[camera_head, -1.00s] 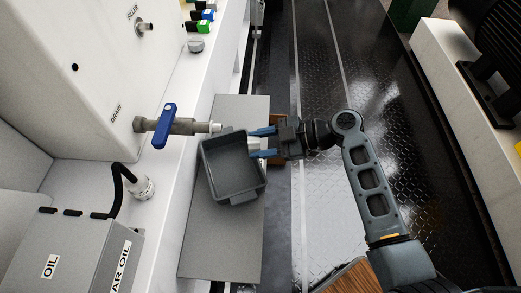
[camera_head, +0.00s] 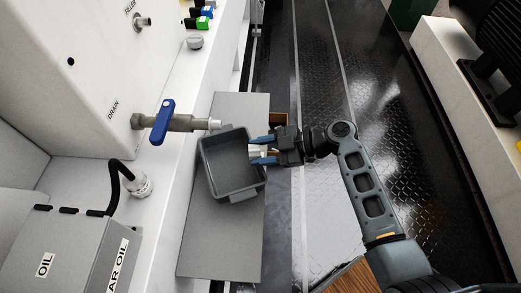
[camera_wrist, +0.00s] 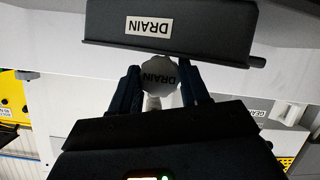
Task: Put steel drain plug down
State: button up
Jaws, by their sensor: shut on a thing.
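The steel drain plug (camera_head: 256,151) is a short silvery piece held between the blue fingers of my gripper (camera_head: 262,149). In the wrist view, the plug (camera_wrist: 158,72) shows as a round grey cap marked DRAIN between the two fingers. My gripper is shut on it, at the right rim of a dark grey square tray (camera_head: 229,190). The plug looks clear of the drain pipe's end (camera_head: 214,125). I cannot tell whether the plug touches the tray.
The drain valve has a blue lever (camera_head: 163,122) left of the tray. A grey plate (camera_head: 222,245) lies under the tray. A grey oil box (camera_head: 65,250) stands at lower left. Dark tread-plate floor (camera_head: 310,70) is clear beyond my arm.

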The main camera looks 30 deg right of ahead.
jog(key=o, duration=1.2)
jog(key=shift+r, duration=0.1)
jog(key=shift+r+p, duration=0.55)
jog(key=shift+p, duration=0.35)
jog(key=b+v, duration=0.1)
jog(key=v, duration=1)
jog(key=shift+s+d+b, duration=0.2)
jog(key=shift+d+b, duration=0.15)
jog(key=shift+d, duration=0.05)
